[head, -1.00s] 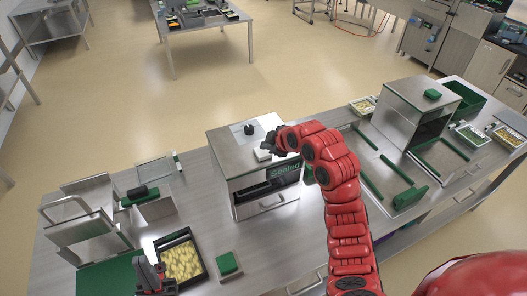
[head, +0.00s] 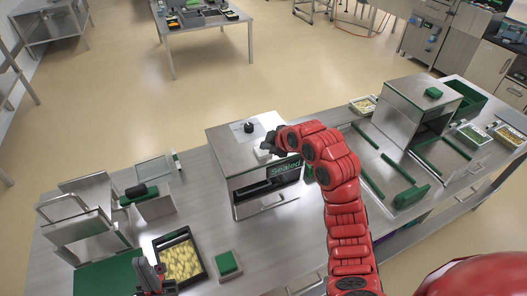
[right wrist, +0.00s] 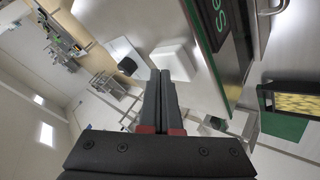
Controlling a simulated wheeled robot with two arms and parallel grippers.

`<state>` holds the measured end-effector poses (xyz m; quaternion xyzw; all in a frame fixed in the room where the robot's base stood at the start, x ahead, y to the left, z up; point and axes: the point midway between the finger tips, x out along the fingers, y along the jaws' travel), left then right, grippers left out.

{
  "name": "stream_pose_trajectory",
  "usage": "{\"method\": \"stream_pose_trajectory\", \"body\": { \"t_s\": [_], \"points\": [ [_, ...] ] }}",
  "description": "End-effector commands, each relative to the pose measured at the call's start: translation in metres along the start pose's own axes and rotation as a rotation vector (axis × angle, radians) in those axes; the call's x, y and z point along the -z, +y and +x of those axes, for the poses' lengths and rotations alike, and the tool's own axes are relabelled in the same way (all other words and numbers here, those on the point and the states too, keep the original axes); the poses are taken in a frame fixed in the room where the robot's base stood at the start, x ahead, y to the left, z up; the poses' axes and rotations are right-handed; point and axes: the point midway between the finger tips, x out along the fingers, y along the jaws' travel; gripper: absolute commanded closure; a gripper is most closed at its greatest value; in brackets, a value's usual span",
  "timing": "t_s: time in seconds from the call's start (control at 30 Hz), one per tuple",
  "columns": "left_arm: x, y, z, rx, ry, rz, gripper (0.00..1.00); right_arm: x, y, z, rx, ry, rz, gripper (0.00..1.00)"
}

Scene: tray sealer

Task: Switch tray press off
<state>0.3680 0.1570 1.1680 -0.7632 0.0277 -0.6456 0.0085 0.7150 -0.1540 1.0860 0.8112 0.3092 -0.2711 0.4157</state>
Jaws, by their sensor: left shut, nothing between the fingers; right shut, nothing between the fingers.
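The tray press (head: 238,150) is a steel box with a green "Sealed" label on its front, standing mid-table. On its top are a black knob (head: 249,128) and a white block-shaped switch (head: 261,155). In the right wrist view the white switch (right wrist: 171,58) lies just beyond the fingertips, with the knob (right wrist: 127,66) to its left. My right gripper (head: 266,147) is shut and empty, right over the switch; I cannot tell whether it touches. My left gripper (head: 150,277) is shut and empty, low at the table's front left, beside a black tray.
The black tray (head: 202,262) holds pale yellow pieces; a green-topped block (head: 227,263) sits right of it. A steel rack (head: 85,215) stands at the left. Another steel machine (head: 408,105) with green-handled rails is to the right.

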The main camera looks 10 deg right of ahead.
Motion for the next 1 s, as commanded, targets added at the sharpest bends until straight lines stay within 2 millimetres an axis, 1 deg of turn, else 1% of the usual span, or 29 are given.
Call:
{"method": "stream_pose_trajectory", "body": {
  "t_s": [0.67,1.0],
  "points": [
    [-0.0004,0.0001,-0.0021,0.000,0.000,0.000,1.00,-0.0012,-0.0006,0.0011,0.000,-0.001,0.000,1.00],
    [-0.0011,0.0003,-0.0068,0.000,0.000,0.000,1.00,0.0041,0.0052,-0.0061,-0.001,-0.001,0.000,1.00]
  ]
}}
